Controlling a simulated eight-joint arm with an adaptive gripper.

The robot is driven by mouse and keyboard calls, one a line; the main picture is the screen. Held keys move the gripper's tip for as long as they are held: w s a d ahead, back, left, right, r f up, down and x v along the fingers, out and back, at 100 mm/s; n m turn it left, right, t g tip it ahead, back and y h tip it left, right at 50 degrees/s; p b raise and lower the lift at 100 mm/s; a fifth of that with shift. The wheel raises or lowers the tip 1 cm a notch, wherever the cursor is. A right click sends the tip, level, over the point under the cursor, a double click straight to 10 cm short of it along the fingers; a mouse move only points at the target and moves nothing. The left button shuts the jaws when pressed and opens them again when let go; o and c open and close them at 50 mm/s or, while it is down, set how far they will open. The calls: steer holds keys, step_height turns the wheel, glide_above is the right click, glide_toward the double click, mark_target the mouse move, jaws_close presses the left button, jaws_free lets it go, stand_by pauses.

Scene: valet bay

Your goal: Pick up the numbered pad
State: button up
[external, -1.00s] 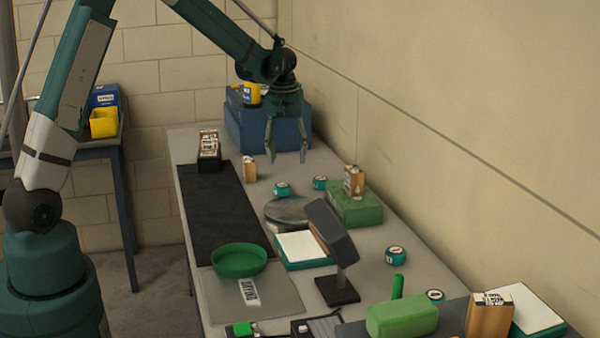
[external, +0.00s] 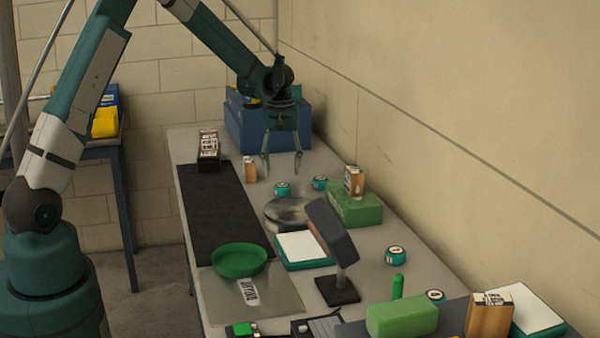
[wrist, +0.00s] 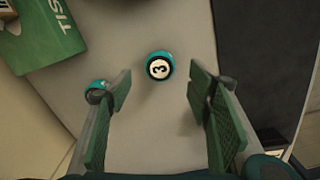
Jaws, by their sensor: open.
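A small round teal pad with a black-and-white "3" on top (wrist: 159,67) lies on the bench in the wrist view. It appears to be the left of two small teal round pieces by my gripper in the external view (external: 282,189). A second teal round piece (wrist: 96,86) is partly hidden behind my left finger; it also shows in the external view (external: 320,183). My gripper (wrist: 158,84) is open and empty, its fingertips on either side below the "3" pad in the picture. In the external view my gripper (external: 282,172) hangs pointing down, just behind that pad.
A green tissue box (external: 355,209) with a small carton (external: 354,181) on it stands right, near the wall. A grey disc (external: 287,212) lies in front. A small orange carton (external: 249,168) and a dark mat (external: 225,215) are left. A blue box (external: 245,133) is behind.

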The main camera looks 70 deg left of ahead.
mark_target(282, 185)
steer(key=shift+f, duration=1.05)
steer(key=shift+f, duration=0.1)
steer(key=shift+f, duration=2.5)
steer(key=c, duration=0.9)
